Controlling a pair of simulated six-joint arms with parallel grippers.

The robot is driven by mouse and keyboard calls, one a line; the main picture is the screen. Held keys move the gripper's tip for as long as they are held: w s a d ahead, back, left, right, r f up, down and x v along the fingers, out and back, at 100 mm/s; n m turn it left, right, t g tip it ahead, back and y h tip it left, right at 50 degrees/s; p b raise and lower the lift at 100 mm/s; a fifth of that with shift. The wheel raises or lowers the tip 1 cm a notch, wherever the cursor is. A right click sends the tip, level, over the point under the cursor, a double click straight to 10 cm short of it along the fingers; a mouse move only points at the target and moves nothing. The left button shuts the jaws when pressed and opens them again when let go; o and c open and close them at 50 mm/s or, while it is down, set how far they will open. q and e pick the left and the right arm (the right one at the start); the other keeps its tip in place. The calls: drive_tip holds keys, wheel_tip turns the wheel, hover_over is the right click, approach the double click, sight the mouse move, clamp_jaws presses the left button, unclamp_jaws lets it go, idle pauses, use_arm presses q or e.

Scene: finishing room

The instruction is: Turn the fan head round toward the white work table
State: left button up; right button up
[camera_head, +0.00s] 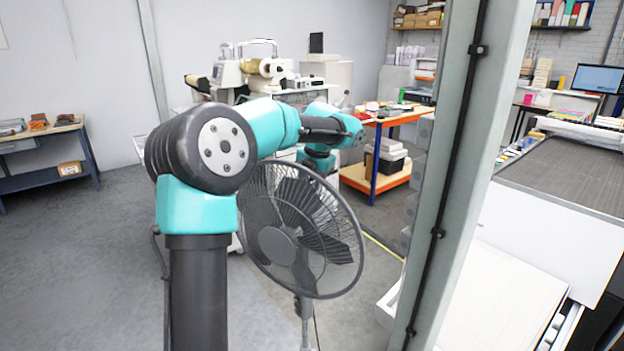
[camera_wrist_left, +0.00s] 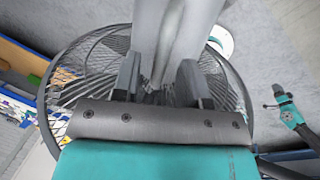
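The dark grey pedestal fan head (camera_head: 300,230) stands mid-picture in the head view, its round cage and hub facing toward me and slightly left. Its thin stand (camera_head: 305,320) shows below. My left arm reaches over the top of the fan, and its gripper is hidden there. In the left wrist view, my left gripper (camera_wrist_left: 158,82) has its two fingers apart in front of the fan cage (camera_wrist_left: 85,75). A pale grey piece lies above and between the fingers; I cannot tell whether they touch it. A white work table (camera_head: 505,295) is at lower right in the head view.
A grey steel post (camera_head: 455,170) stands between the fan and the white table. A blue-legged bench (camera_head: 395,115) is behind the fan, another bench (camera_head: 45,135) at far left. Grey floor is clear left of the fan. A teal arm part (camera_wrist_left: 288,112) shows at the wrist view's right.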

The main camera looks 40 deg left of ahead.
use_arm(q)
drive_tip(key=shift+r, duration=0.1)
drive_tip(key=d+r, duration=0.3)
drive_tip(key=r, duration=1.4)
drive_tip(key=shift+w+d, duration=0.2)
drive_tip(key=shift+w, duration=0.15)
drive_tip(key=shift+f, duration=0.1)
